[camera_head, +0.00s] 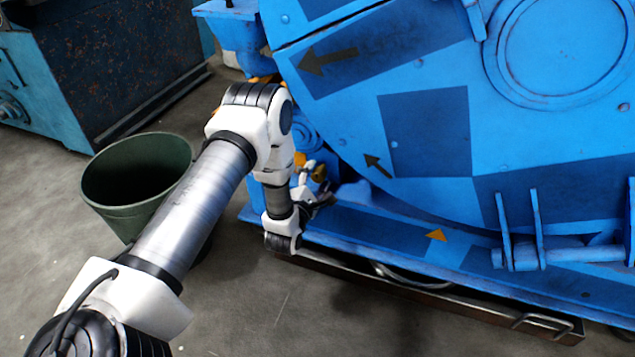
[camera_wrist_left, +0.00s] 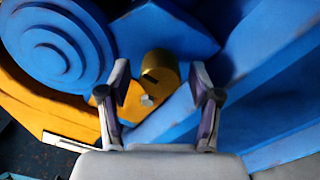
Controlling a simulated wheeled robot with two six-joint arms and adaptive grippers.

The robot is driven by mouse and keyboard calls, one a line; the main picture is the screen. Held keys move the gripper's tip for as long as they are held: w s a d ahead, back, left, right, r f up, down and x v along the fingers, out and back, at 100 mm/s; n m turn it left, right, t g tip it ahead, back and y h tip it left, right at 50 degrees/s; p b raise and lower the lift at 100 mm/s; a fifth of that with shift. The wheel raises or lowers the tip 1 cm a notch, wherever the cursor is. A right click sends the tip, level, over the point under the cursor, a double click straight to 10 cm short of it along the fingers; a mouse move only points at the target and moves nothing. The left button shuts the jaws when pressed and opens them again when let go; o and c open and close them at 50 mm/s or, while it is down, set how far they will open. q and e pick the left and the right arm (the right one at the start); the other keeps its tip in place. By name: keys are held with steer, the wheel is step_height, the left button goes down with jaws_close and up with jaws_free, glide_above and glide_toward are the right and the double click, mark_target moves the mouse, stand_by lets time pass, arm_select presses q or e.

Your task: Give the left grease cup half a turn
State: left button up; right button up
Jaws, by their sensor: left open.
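The left grease cup (camera_wrist_left: 158,68) is a small brass-coloured cylinder with a dark slot or mark on its side. It is mounted on the blue machine beside a yellow-orange part. It also shows small in the head view (camera_head: 319,173), next to my left gripper (camera_head: 316,192). In the left wrist view my left gripper (camera_wrist_left: 160,80) is open, with one finger on each side of the cup and a gap to both. I cannot tell how deep the cup is between the fingertips. My right gripper is not in view.
The large blue drum machine (camera_head: 425,130) fills the right, its base ledge (camera_head: 375,235) below my gripper. A yellow part with a silver bolt (camera_wrist_left: 147,100) lies just below the cup. A green bin (camera_head: 135,208) stands left of my arm on bare floor.

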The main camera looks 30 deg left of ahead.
arm_select(q)
steer(key=shift+w+a, duration=0.1)
steer(key=shift+w, duration=0.35)
steer(key=c, duration=1.1)
steer(key=shift+c, duration=0.2)
steer(key=shift+r, duration=0.1)
